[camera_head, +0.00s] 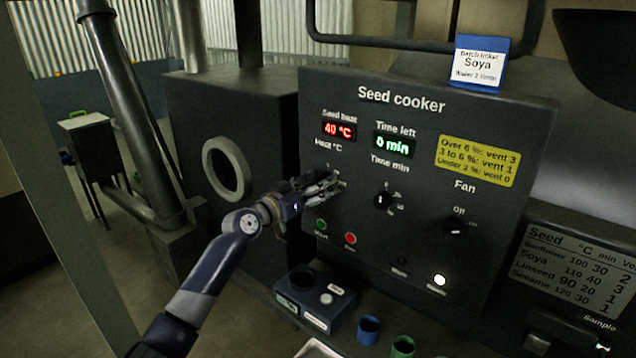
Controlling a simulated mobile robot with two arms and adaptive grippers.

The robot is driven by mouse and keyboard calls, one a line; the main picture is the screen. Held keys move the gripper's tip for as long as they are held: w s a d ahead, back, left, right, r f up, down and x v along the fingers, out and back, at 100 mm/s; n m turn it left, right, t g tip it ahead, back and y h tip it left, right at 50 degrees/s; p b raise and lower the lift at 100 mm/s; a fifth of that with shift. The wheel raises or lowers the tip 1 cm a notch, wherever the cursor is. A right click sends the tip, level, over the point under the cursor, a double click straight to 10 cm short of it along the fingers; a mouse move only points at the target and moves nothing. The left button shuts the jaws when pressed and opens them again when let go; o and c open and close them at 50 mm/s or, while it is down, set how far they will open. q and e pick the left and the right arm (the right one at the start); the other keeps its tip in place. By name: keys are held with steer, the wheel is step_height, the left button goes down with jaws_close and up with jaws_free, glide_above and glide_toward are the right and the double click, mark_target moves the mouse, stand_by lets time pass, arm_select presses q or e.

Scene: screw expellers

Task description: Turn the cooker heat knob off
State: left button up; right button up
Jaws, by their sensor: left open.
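The seed cooker panel (413,130) is a dark upright face with a red "Seed heat" display (339,129) reading 40 °C and a green "Time left" display (394,145) reading 0 min. The heat knob sits under the "Heat °C" label (328,145). My left gripper (335,184) is open at that knob and hides most of it, so its setting cannot be read. Whether the fingers touch it I cannot tell. The time knob (384,202) and the fan knob (456,226) are to the right. My right gripper is not in view.
Below my left gripper are a green button (320,225) and a red button (350,239). A lit white lamp (439,280) is lower right. A small dark box (315,302), a blue cup (368,330) and a green cup (402,346) stand below the panel.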

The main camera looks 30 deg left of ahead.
arm_select(q)
steer(key=c, duration=1.1)
steer(key=shift+o, duration=0.2)
steer(key=shift+n, duration=0.3)
steer(key=shift+d+n+t+y+p, duration=0.2)
steer(key=shift+n+p, duration=0.9)
steer(key=shift+n, duration=3.4)
steer(key=shift+a+n+t+y+p, duration=0.1)
steer(key=shift+n+t+y+p, duration=0.6)
steer(key=shift+n, duration=3.8)
steer(key=shift+g+h+p, duration=0.3)
steer(key=shift+g+p, duration=0.1)
